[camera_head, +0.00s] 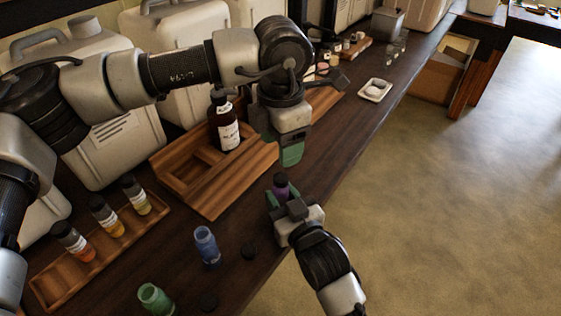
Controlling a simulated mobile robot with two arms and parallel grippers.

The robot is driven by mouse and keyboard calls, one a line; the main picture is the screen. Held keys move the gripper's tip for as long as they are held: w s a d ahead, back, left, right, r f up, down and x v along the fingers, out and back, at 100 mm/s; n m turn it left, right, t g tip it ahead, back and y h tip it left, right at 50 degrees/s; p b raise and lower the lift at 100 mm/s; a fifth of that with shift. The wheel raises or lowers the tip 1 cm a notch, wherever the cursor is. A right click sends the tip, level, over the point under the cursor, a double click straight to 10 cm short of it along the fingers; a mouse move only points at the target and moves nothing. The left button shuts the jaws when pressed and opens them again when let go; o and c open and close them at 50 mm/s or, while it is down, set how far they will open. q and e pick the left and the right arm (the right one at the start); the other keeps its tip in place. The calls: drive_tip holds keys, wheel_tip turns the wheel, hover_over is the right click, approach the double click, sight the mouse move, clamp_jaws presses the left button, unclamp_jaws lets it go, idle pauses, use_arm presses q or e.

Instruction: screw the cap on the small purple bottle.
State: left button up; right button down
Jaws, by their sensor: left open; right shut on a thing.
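The small purple bottle (281,190) stands upright in my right gripper (279,201), near the table's front edge. A dark cap (280,180) appears to sit on top of it; how tightly it sits is too small to tell. My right gripper is shut around the bottle, hiding its lower part. My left gripper (279,146) is open and empty, with green fingers pointing down. It is above and slightly behind the purple bottle in the picture, apart from it.
An open blue bottle (207,246) and open green bottle (155,299) stand near loose black caps (249,251) (208,301). A wooden rack (48,290) holds three capped bottles. A brown bottle (223,125) stands in a wooden tray (213,206). White canisters (111,133) line the back.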

use_arm(q)
wheel_tip(320, 180, up, 4)
drive_tip(key=shift+r, duration=0.1)
use_arm(e)
drive_tip(key=c, duration=0.7)
unclamp_jaws()
drive_tip(key=shift+o, duration=0.2)
use_arm(q)
drive_tip(key=shift+r, duration=0.15)
use_arm(e)
drive_tip(key=v, duration=1.1)
